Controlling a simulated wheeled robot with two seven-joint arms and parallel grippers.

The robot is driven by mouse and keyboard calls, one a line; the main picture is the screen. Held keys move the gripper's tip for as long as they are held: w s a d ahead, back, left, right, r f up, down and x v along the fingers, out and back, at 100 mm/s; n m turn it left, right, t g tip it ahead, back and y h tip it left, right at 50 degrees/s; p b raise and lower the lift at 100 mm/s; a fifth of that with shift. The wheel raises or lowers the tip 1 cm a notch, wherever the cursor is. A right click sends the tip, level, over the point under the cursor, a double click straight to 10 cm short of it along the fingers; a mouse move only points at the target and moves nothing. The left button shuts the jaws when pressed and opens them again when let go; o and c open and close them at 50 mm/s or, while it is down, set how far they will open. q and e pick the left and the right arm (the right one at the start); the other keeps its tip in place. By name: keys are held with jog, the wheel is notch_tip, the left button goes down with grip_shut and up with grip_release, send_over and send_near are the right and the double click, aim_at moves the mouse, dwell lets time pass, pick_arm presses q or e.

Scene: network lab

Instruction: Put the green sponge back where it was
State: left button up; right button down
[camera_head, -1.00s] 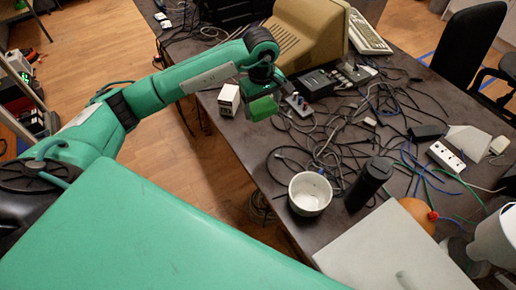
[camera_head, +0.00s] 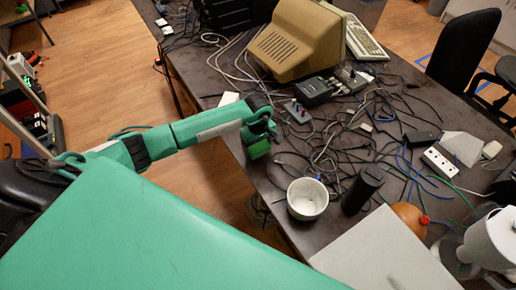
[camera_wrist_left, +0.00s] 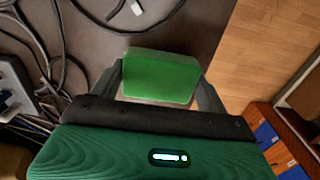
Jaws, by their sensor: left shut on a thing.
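The green sponge (camera_head: 258,149) is at the left edge of the dark table in the head view. My left gripper (camera_head: 262,138) is shut on it; the arm comes in from the left. In the left wrist view the bright green sponge (camera_wrist_left: 161,77) sits between the two grey fingers of the left gripper (camera_wrist_left: 162,80), with the dark table top beyond it. I cannot tell whether the sponge touches the table. My right gripper is not in view.
A white bowl (camera_head: 307,199) and a black cylinder (camera_head: 362,190) stand nearer me on the table (camera_head: 215,88). Tangled cables (camera_head: 325,140) cover the middle. A beige monitor (camera_head: 297,42) stands behind. The wood floor (camera_wrist_left: 262,50) lies beyond the table edge.

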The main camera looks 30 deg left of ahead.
aim_at(258, 146)
pick_arm(q)
notch_tip(258, 146, down, 3)
jog(key=shift+r, duration=0.2)
jog(key=o, duration=0.8)
jog(key=shift+o, duration=0.4)
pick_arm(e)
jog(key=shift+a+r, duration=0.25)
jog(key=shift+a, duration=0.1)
pick_arm(q)
notch_tip(258, 146, up, 11)
jog(key=b, duration=0.3)
jog(key=shift+r, duration=0.55)
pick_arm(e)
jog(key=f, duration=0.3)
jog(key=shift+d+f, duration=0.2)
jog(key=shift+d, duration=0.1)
